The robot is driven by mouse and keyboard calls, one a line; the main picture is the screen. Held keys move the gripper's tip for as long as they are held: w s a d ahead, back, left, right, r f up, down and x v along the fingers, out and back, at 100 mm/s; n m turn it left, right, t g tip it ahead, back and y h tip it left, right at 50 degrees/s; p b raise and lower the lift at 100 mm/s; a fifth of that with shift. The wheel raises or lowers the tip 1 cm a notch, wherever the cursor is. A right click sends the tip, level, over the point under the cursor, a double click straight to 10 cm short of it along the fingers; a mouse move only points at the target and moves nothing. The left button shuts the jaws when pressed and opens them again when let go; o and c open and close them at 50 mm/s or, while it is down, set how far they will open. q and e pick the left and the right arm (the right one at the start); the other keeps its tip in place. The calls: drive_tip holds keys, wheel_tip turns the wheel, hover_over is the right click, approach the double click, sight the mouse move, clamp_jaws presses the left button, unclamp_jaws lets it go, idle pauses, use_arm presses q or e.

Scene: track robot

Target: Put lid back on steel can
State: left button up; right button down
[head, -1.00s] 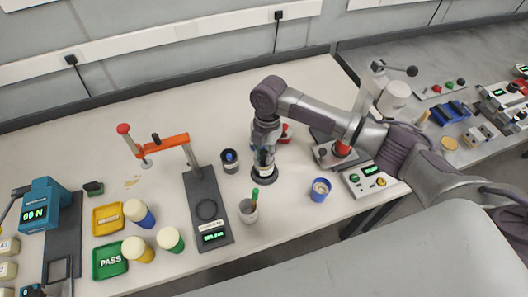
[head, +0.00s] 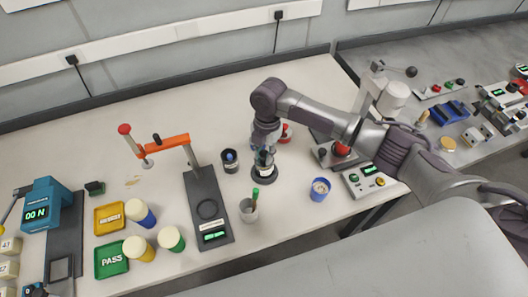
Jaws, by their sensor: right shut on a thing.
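A small steel can (head: 264,171) with a pale label stands upright on a black round base near the middle of the bench. My right gripper (head: 264,157) points down right over the can, with its fingers shut at the can's top. The lid is between or under the fingers and is too small and covered to make out clearly. I cannot tell whether it touches the can's rim. My left gripper is not in view.
A dark cup (head: 230,160) stands close on the left, and a grey cup with a green-topped tool (head: 249,210) in front. A blue cup (head: 320,190) stands right. An orange-armed test stand (head: 208,206) is further left. The bench behind is clear.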

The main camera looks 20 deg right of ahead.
idle(0.4)
drive_tip(key=shift+c, duration=1.9)
unclamp_jaws()
drive_tip(key=shift+r, duration=0.15)
drive_tip(key=shift+r+p, duration=3.4)
drive_tip(key=shift+p, duration=0.05)
clamp_jaws()
